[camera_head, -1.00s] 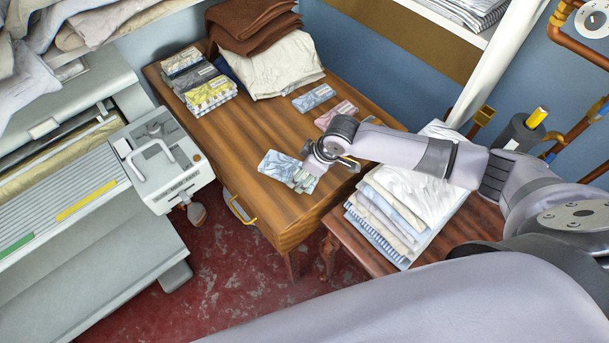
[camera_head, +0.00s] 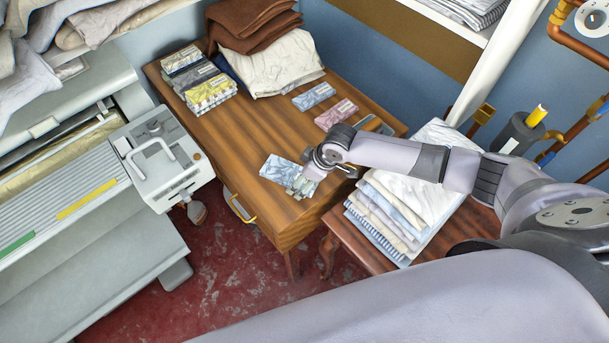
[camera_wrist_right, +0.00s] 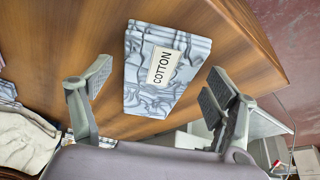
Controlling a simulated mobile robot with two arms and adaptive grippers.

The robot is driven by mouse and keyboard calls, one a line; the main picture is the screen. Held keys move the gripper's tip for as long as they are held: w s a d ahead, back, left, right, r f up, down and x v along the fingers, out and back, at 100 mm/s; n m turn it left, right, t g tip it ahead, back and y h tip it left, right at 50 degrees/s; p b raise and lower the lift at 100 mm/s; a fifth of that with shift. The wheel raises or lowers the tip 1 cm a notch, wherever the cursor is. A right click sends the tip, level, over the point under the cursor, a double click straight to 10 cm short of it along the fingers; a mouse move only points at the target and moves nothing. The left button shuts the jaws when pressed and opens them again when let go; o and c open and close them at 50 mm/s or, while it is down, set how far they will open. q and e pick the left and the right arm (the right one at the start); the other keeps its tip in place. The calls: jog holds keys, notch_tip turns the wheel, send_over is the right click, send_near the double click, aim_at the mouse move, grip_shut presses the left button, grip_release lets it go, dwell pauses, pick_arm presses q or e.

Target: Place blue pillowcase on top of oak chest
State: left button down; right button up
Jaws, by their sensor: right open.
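A folded, marbled light-blue pillowcase (camera_head: 279,167) lies flat on the front right part of the oak chest (camera_head: 255,132). In the right wrist view the pillowcase (camera_wrist_right: 150,92) looks grey-blue and bears a label reading COTTON. My right gripper (camera_head: 299,186) is open at the pillowcase's near right edge. In the right wrist view the fingers (camera_wrist_right: 158,90) stand apart on either side of the pillowcase, with visible gaps. A second blue folded piece (camera_head: 313,96) lies farther back on the chest. My left gripper is not in view.
A pink folded piece (camera_head: 337,114), a stack of labelled cloths (camera_head: 205,85), a white cloth (camera_head: 277,65) and brown cloths (camera_head: 250,22) also sit on the chest. A linen pile (camera_head: 408,205) stands on a lower table at right. The ironer (camera_head: 165,160) is at left.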

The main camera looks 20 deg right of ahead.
jog(key=b+v, duration=0.1)
jog(key=v, duration=1.1)
jog(key=shift+r, duration=0.2)
jog(key=shift+a, duration=0.1)
dwell(1.1)
